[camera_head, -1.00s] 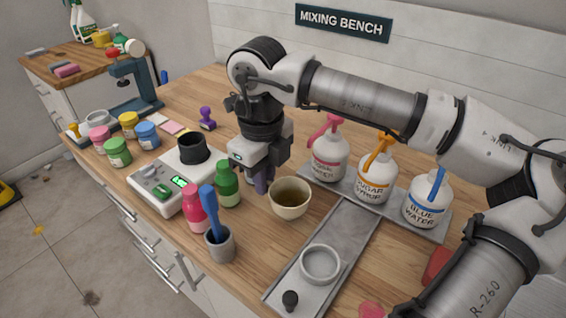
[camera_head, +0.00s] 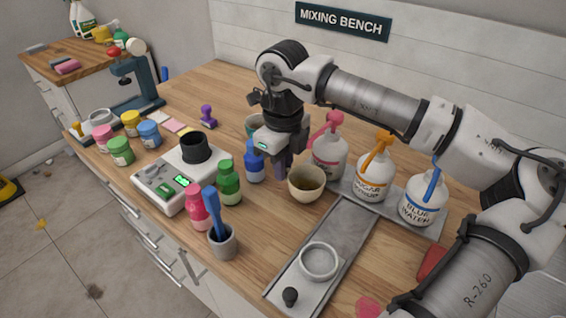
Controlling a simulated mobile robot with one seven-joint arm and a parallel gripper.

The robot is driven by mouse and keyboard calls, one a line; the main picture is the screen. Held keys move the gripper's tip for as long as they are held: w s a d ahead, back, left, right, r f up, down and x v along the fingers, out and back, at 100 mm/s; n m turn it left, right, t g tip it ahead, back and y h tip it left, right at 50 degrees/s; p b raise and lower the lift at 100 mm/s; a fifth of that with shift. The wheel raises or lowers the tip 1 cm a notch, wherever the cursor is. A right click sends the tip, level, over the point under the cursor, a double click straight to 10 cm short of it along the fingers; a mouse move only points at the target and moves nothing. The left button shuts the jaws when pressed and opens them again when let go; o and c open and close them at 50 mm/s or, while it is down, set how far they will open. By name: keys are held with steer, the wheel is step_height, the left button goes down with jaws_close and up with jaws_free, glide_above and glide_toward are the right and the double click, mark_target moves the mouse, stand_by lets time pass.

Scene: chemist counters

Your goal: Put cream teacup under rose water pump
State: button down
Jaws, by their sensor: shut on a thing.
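The cream teacup (camera_head: 307,184) is upright with brownish-green contents inside. My gripper (camera_head: 288,168) is shut on its left rim; the fingers are partly hidden by the cup and the hand. The cup is in front of the rose water pump (camera_head: 329,157), a white bottle with a pink pump head, the leftmost of the three pump bottles. The pink nozzle points left, towards my gripper. The cup overlaps the lower left of that bottle in the picture, so I cannot tell whether they touch or whether the cup rests on the counter.
Sugar syrup (camera_head: 373,178) and blue water (camera_head: 421,200) bottles stand right on a grey tray (camera_head: 437,228). A metal rail tray (camera_head: 345,232) with a ring lies in front. Blue (camera_head: 254,168) and green (camera_head: 229,188) bottles stand left.

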steer(key=shift+f, duration=0.15)
steer(key=c, duration=1.5)
jaws_free()
step_height(320, 180, up, 12)
steer(key=shift+r+b, duration=0.2)
steer(key=shift+b, duration=0.2)
